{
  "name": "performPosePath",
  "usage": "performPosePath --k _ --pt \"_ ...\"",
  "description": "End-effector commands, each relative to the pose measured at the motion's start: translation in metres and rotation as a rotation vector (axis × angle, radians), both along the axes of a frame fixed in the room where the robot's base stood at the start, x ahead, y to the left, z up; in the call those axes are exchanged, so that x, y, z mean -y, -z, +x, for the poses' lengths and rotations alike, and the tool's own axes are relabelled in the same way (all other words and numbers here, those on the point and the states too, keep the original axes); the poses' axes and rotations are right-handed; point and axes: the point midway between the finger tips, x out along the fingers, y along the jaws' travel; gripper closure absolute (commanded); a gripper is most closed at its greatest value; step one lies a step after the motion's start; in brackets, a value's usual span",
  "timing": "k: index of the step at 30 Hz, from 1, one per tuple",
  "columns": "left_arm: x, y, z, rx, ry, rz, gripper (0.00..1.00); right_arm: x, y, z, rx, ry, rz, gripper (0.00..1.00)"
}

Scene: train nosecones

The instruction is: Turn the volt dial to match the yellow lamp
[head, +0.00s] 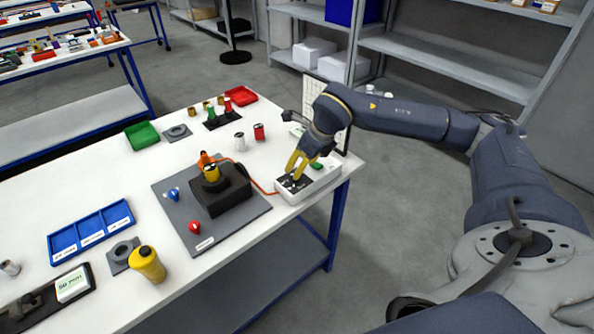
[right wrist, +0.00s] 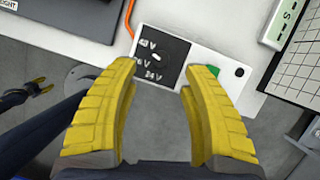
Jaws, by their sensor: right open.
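The white box (head: 318,187) sits at the table's right edge. In the right wrist view its black panel (right wrist: 172,75) carries white voltage marks, with 48 V and 24 V readable. The dial (right wrist: 156,57) on it is dark and small; its setting is unclear. My right gripper (head: 297,170) is open above the panel, its yellow fingers (right wrist: 157,82) apart with nothing between them. A yellow lamp-like piece (head: 211,173) stands in the black block (head: 222,195).
A blue lamp (head: 172,194) and a red lamp (head: 195,227) lie on the grey mat (head: 247,223). An orange cable (head: 262,187) runs from block to box. A white gridded board (head: 312,95) stands behind my arm. A yellow bottle (head: 148,265) stands at the front left.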

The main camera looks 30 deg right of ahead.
Motion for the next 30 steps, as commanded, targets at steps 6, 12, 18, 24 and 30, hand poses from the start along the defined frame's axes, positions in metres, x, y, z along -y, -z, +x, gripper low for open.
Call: performPosePath --k 6,12,18,24,30 --pt "0.001 0.000 0.000 0.001 0.000 0.000 0.56 0.005 -0.034 -0.012 0.005 -0.001 -0.001 0.53" --pt "0.001 0.000 0.000 0.001 0.000 -0.001 0.56 0.008 -0.054 -0.020 0.004 -0.001 0.000 0.53" --pt "0.001 0.000 0.001 0.001 0.000 -0.001 0.56 0.009 -0.062 -0.023 0.002 -0.001 0.000 0.53" --pt "0.001 0.000 0.001 0.001 0.000 -0.001 0.56 0.009 -0.063 -0.023 0.002 -0.001 0.000 0.53" --pt "0.001 0.000 0.001 0.001 0.001 -0.001 0.56 0.009 -0.066 -0.022 0.008 -0.001 0.001 0.54"
